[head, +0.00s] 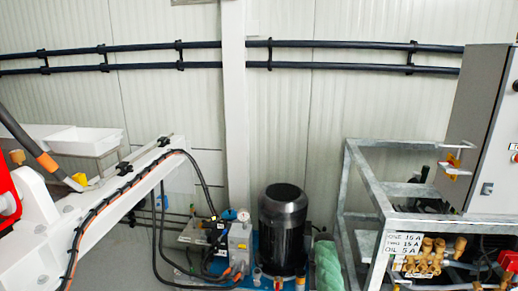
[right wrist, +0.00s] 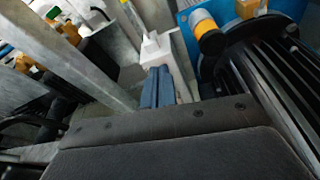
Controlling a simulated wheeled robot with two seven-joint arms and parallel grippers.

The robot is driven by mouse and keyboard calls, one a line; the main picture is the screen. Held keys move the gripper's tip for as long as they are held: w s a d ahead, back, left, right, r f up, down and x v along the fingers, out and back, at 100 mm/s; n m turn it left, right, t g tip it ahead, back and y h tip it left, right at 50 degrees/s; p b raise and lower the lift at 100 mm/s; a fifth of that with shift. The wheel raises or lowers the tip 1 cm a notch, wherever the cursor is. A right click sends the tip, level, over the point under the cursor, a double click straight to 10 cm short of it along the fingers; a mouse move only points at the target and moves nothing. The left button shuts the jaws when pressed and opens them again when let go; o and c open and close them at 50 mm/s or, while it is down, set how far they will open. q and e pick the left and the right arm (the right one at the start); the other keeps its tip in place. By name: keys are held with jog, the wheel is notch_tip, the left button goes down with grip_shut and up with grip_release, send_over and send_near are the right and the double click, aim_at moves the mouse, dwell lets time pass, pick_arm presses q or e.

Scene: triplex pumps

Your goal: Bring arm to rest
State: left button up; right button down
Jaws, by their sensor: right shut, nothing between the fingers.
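My right gripper (right wrist: 158,88) shows in the right wrist view as blue-grey fingers beyond the dark wrist plate. Its fingers are together with nothing between them. It is between a grey metal frame post on the left and a black ribbed body on the right; I cannot tell whether it touches either. Neither gripper shows in the head view, and no part of my right arm is clear there.
A black motor (head: 283,228) stands at centre beside a grey pump unit (head: 240,243). A galvanized frame (head: 366,186) with a grey cabinet (head: 477,125) is at right. A white sloping beam (head: 125,188) with black cable crosses the left. Black pipes (head: 340,44) run along the wall.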

notch_tip(320, 180, up, 23)
jog(key=w+d+t, duration=0.2)
jog(key=d+t, duration=0.1)
jog(key=s+a+r+n+t, duration=0.1)
jog(key=s+a+r+n, duration=0.1)
jog(key=s+r, duration=0.75)
jog(key=s+a+f+n+y, duration=0.15)
jog(key=s+a, duration=0.25)
jog(key=s, duration=0.7)
jog(key=s+a+f+n, duration=0.1)
jog(key=s+a+f, duration=0.15)
jog(key=s, duration=0.85)
jog(key=s+a+f+n+y, duration=0.15)
jog(key=s+a, duration=0.25)
jog(key=s, duration=0.7)
jog(key=s+a+f+g, duration=0.1)
jog(key=s+f, duration=0.4)
jog(key=s, duration=0.4)
jog(key=s+a+f+g, duration=0.1)
jog(key=s+f+g, duration=0.1)
jog(key=s+f, duration=0.4)
jog(key=s+a+f+g, duration=0.1)
jog(key=s+f, duration=0.5)
jog(key=s, duration=0.8)
jog(key=shift+g+h, duration=0.3)
jog(key=shift+g, duration=0.3)
jog(key=shift+s, duration=0.1)
